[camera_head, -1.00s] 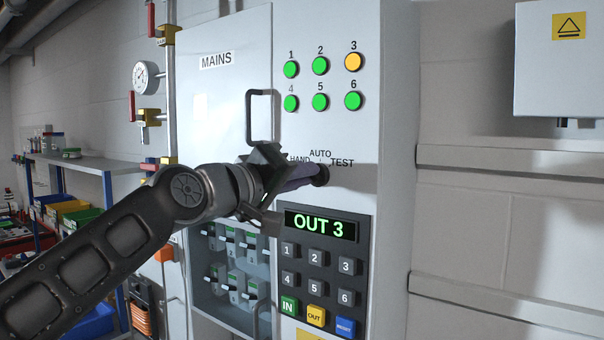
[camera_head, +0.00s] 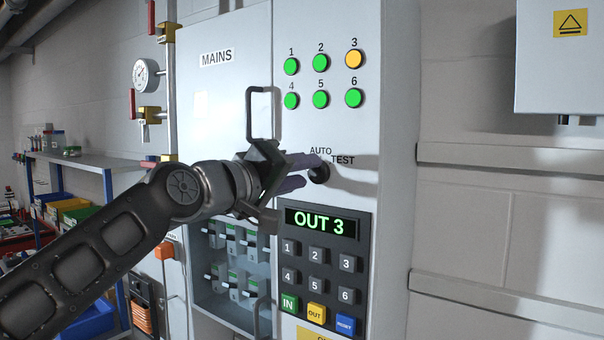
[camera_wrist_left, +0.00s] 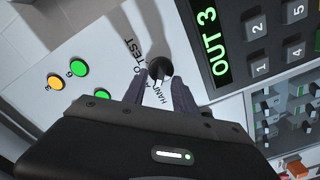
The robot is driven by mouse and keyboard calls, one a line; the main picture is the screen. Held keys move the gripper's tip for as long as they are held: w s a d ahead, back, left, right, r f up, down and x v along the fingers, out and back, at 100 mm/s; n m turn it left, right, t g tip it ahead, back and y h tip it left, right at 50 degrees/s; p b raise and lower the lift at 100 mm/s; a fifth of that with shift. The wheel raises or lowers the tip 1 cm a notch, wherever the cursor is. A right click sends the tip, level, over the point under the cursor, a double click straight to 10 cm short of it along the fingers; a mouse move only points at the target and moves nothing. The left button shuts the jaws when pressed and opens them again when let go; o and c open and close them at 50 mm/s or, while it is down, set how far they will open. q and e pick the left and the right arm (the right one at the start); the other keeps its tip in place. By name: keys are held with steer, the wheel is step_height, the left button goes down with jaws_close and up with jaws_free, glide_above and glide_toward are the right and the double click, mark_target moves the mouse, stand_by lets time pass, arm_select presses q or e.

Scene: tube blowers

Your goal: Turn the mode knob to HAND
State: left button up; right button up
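The mode knob (camera_head: 320,174) is a dark round knob on the grey cabinet front, below the printed labels AUTO and TEST. In the left wrist view the knob (camera_wrist_left: 159,68) sits at the fingertips, with the HAND label beside it. My left gripper (camera_head: 314,171) reaches the knob from the left. In the wrist view its two dark fingers (camera_wrist_left: 160,77) are apart, one on each side of the knob, with gaps visible. The knob's pointer direction cannot be made out. The HAND label is hidden behind the gripper in the head view. My right gripper is not in view.
Lit buttons (camera_head: 321,82) are above the knob. A keypad panel (camera_head: 320,260) reading OUT 3 is close below it. A door handle (camera_head: 262,112) sticks out at the upper left. A breaker window (camera_head: 238,265) is at the lower left.

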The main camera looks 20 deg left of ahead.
arm_select(q)
steer(key=b+v, duration=0.2)
steer(key=v, duration=0.5)
steer(key=shift+s, duration=0.2)
